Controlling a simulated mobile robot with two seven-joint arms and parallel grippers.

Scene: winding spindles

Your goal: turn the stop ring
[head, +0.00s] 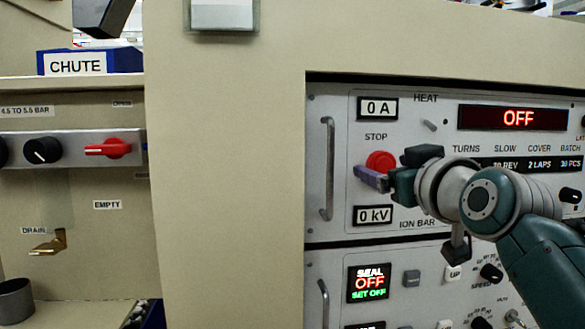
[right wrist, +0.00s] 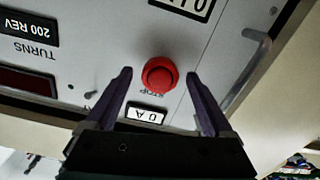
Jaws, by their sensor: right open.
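The red stop button with its ring (head: 380,160) sits on the grey front panel under the word STOP. In the right wrist view the red ring and button (right wrist: 160,75) appear upside down, centred between my fingertips. My right gripper (head: 366,178) is at the panel, its purple fingers partly in front of the lower part of the button. In the right wrist view the open fingers (right wrist: 159,80) stand one on each side of the ring, with a visible gap on both sides. I cannot tell how far the tips are from the panel. My left gripper is not in view.
A metal handle (head: 327,168) stands out left of the button. The 0 A label (head: 377,108) is above it, the 0 kV label (head: 375,215) below. A small toggle (head: 430,125) is at upper right. A beige post (head: 225,170) separates this panel from the left-hand one.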

